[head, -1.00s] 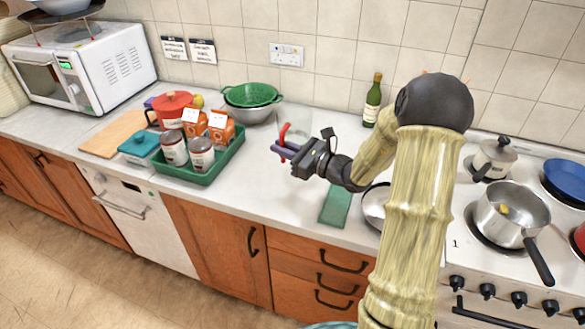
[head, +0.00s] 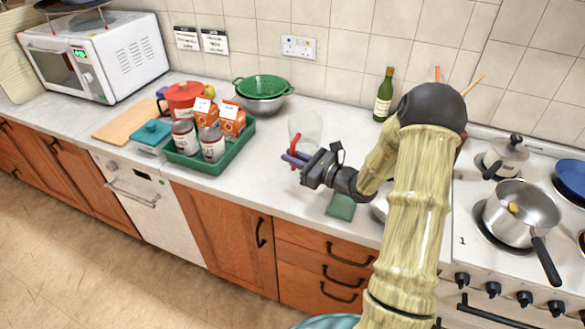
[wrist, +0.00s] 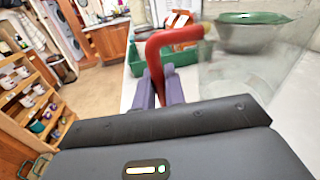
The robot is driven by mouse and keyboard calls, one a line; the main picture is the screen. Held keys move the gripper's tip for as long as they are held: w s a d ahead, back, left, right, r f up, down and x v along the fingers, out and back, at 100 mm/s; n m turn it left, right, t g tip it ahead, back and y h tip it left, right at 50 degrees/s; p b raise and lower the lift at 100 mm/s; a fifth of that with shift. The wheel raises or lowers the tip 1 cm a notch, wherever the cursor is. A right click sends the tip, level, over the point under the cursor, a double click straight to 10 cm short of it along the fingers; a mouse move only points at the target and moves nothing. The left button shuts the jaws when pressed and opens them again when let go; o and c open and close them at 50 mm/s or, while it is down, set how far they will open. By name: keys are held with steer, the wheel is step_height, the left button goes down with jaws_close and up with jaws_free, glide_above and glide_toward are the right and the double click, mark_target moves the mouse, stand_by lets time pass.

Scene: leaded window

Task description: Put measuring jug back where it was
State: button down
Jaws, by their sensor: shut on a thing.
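The measuring jug (head: 308,133) is clear, with a red handle (head: 294,150). In the head view it is at the middle of the counter, in front of the tiled wall. My gripper (head: 290,158) is shut on the red handle, on the jug's near side. The wrist view shows the red handle (wrist: 177,40) between the purple fingers (wrist: 160,90), with the clear jug wall (wrist: 245,65) to the right. The jug looks upright in the head view. I cannot tell whether its base touches the counter.
A green tray (head: 215,165) with jars and cartons stands to the left. A green colander in a metal bowl (head: 268,104) is behind. A green block (head: 341,207) lies near the counter's front edge. A wine bottle (head: 383,100) stands by the wall. The hob with pans (head: 520,213) is right.

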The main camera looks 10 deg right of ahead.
mark_target(293, 168)
steer(key=shift+f, duration=2.05)
steer(key=shift+f, duration=0.15)
steer(key=c, duration=1.5)
jaws_free()
steer(key=shift+o, duration=0.2)
steer(key=b+v, duration=0.1)
steer(key=v, duration=1.1)
steer(key=shift+b, duration=0.3)
